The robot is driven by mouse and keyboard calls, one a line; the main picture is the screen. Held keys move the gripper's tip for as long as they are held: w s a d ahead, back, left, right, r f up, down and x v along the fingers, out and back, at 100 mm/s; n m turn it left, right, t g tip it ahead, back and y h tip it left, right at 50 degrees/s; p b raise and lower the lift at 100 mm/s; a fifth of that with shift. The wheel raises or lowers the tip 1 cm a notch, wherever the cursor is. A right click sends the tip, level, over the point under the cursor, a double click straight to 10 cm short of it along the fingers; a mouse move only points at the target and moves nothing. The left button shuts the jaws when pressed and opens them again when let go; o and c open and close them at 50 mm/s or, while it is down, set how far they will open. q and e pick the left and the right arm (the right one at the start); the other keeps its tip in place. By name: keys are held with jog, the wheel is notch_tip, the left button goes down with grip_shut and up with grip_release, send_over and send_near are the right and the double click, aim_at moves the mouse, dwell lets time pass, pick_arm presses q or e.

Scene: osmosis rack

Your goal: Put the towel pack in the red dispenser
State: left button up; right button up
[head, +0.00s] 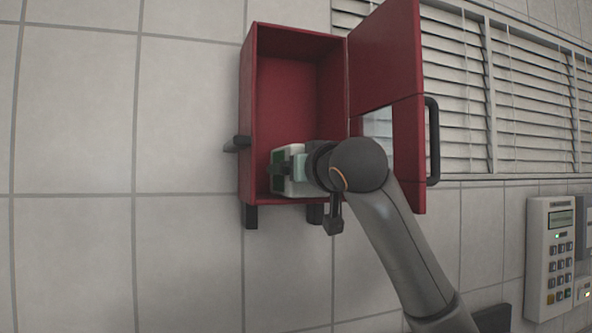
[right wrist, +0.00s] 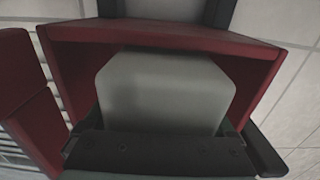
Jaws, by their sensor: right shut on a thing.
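The red dispenser (head: 290,100) is mounted on the tiled wall, with its door (head: 385,70) swung open to the right. Its inside shows empty above the pack. The towel pack (head: 297,184), white with a green part, is at the bottom of the dispenser's opening. My right gripper (head: 290,166) is shut on it, and my wrist hides part of the pack. In the right wrist view the pale pack (right wrist: 165,92) sits between the gripper fingers (right wrist: 160,135), with the red dispenser walls (right wrist: 255,80) around it. I cannot tell whether it touches the dispenser floor. My left gripper is not in view.
The open door with its black handle (head: 432,140) stands close to my right arm. A keypad unit (head: 551,255) is at the far right. The wall left of the dispenser is clear.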

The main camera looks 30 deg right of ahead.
jog(key=shift+w+d+f, duration=0.1)
jog(key=shift+w+f, duration=0.1)
jog(key=shift+w, duration=0.25)
dwell(0.4)
jog(key=o, duration=1.2)
jog(key=shift+b+v, duration=0.5)
jog(key=shift+v, duration=0.7)
jog(key=shift+b+v, duration=0.8)
jog(key=shift+v, duration=1.7)
jog(key=shift+b+v, duration=0.85)
jog(key=shift+v, duration=2.95)
jog(key=shift+d, duration=0.1)
jog(key=shift+s+f, duration=0.1)
